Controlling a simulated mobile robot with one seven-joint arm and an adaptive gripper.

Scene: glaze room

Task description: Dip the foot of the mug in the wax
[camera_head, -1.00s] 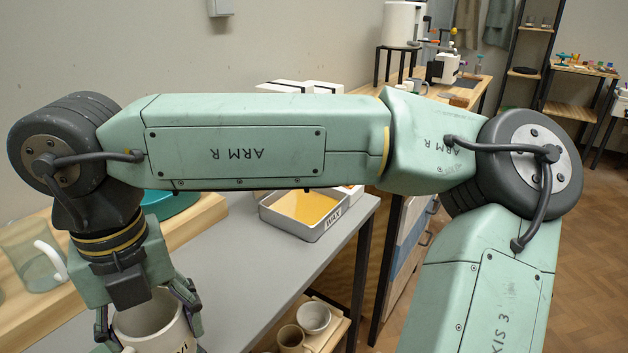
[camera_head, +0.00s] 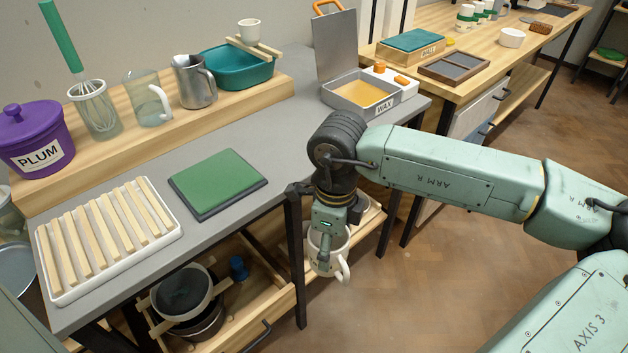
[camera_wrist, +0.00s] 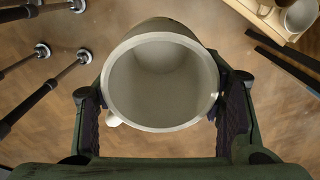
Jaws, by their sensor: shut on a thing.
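My gripper (camera_head: 328,236) is shut on a white mug (camera_head: 330,266), in front of the grey table's front edge and below its top. In the wrist view the mug (camera_wrist: 162,80) sits between both fingers with its open mouth toward the camera and its handle at the lower left. In the head view the handle points down to the right; the foot is hard to see. The wax pan (camera_head: 340,101), a grey metal tray labelled WAX with yellow wax (camera_head: 361,93) in it, stands at the table's far right end. Its lid (camera_head: 337,45) stands raised behind it.
The grey table (camera_head: 233,127) holds a green pad (camera_head: 217,181) and a white tray of wooden slats (camera_head: 62,299). A purple PLUM pot (camera_head: 33,138), pitchers and a teal basin (camera_head: 236,68) line the back ledge. Open floor (camera_head: 400,300) lies right of the mug.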

